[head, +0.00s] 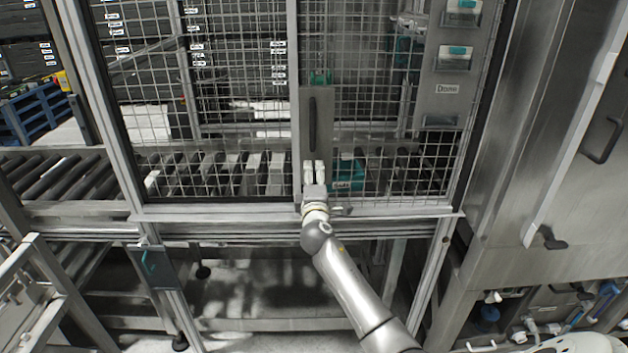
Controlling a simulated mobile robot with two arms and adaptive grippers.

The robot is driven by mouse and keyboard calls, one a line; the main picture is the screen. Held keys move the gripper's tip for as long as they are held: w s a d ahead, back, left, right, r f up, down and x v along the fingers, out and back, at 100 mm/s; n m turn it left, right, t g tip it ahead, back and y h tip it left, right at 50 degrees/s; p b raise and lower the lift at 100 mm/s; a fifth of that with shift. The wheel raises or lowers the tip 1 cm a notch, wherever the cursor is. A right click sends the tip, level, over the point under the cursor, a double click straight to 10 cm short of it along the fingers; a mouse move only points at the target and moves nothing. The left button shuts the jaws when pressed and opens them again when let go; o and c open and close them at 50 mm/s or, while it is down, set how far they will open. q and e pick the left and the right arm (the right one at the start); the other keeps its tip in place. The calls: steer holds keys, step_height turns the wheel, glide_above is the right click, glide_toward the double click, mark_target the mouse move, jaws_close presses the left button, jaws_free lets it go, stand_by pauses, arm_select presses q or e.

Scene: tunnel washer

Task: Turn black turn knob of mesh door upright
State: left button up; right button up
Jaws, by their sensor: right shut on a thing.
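The mesh door (232,120) stands in a metal frame in front of me, with a grey upright plate (325,110) at its middle. A long black upright handle (312,125) is on the upper part of this plate. My right gripper (314,170) is at the lower part of the plate, just below the handle, with its white fingers pointing up and away from me. It is shut on the black turn knob, which the fingers hide. I cannot tell the knob's angle. My left gripper is not in view.
A metal rail (400,211) runs under the door. Roller conveyors (65,175) lie to the left and behind the mesh. A steel cabinet (540,130) with handles stands close on the right. A teal box (347,172) is behind the mesh.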

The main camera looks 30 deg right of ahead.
steer(key=o, duration=0.7)
steer(key=shift+d+r, duration=0.1)
steer(key=shift+r, duration=0.1)
steer(key=o, duration=0.3)
steer(key=shift+f, duration=0.2)
steer(key=v, duration=1.2)
steer(key=shift+f, duration=0.1)
